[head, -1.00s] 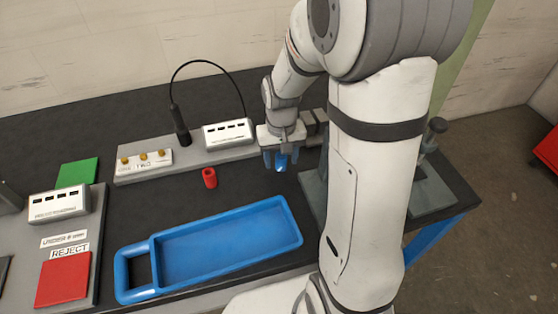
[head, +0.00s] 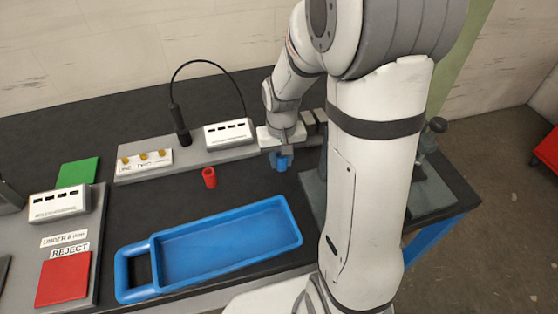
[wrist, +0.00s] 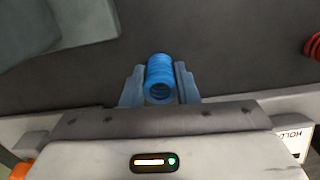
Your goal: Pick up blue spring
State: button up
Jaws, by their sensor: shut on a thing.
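The blue spring (wrist: 160,80) is between the two fingers of my gripper (wrist: 160,88) in the wrist view, with a finger against each side. Its coils and open round end face the camera. In the head view the blue spring (head: 284,162) shows as a small blue shape at the tip of my gripper (head: 281,158), over the dark table right of the red spring. My gripper is shut on the blue spring. I cannot tell whether the spring is clear of the table.
A red spring (head: 209,178) stands on the table to the left; it also shows at the wrist view's right edge (wrist: 313,46). A blue tray (head: 226,243) lies in front. A grey fixture (head: 312,192) is close on the right. A grey strip with a white box (head: 228,134) runs behind.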

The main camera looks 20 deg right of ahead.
notch_tip(320, 180, up, 10)
jog(key=shift+f, duration=0.1)
jog(key=shift+a, duration=0.1)
